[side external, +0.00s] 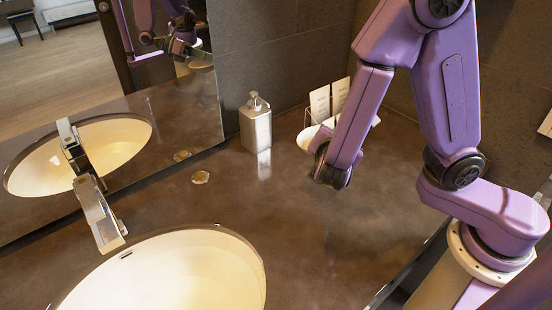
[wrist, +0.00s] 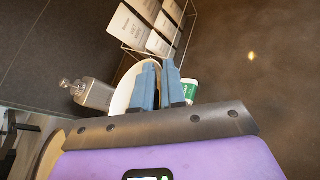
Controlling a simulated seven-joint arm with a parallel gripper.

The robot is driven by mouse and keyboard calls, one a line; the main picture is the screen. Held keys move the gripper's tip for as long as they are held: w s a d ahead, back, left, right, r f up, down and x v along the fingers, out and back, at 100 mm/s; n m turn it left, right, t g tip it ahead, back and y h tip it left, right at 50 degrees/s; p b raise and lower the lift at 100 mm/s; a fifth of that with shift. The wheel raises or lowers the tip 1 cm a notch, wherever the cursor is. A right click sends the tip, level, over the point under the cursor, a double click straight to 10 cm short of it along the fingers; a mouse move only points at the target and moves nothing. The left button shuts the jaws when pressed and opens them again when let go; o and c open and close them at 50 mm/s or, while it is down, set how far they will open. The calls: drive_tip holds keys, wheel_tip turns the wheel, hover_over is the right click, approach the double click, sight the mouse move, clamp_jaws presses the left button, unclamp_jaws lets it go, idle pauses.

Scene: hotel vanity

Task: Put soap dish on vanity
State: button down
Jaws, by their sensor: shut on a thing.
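The soap dish, a white oval dish (side external: 306,138), shows partly at the back of the vanity (side external: 240,205), left of my forearm, which hides part of it. In the wrist view the dish (wrist: 122,92) lies behind and left of my gripper's two blue fingers. My gripper (wrist: 158,72) is nearly closed, its fingertips at the dish's right-hand rim, shut on the dish. In the side view the fingers are hidden behind my arm. I cannot tell whether the dish touches the counter.
A soap dispenser (side external: 255,124) stands left of the dish by the wall. A rack of cards (side external: 320,103) is close behind. A green-and-white item (wrist: 189,90) is right of my fingers. The central counter is clear.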

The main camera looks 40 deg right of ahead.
drive_tip(key=shift+w+d, duration=0.6)
drive_tip(key=shift+d, duration=0.05)
drive_tip(key=shift+w+a+f, duration=0.15)
drive_tip(key=shift+w+f, duration=0.2)
drive_tip(key=shift+w, duration=0.45)
drive_tip(key=w+a+f, duration=0.1)
drive_tip(key=w+f, duration=0.3)
drive_tip(key=w, duration=0.4)
hover_over(287, 161)
drive_tip(key=s, duration=0.1)
wheel_tip(287, 161, down, 4)
drive_tip(key=shift+s+r, duration=0.1)
drive_tip(key=shift+s, duration=0.05)
drive_tip(key=shift+w+f, duration=0.5)
drive_tip(key=shift+f, duration=0.1)
drive_tip(key=shift+w+f, duration=0.1)
drive_tip(key=shift+f, duration=1.5)
drive_tip(key=shift+f, duration=0.1)
drive_tip(key=c, duration=1.2)
unclamp_jaws()
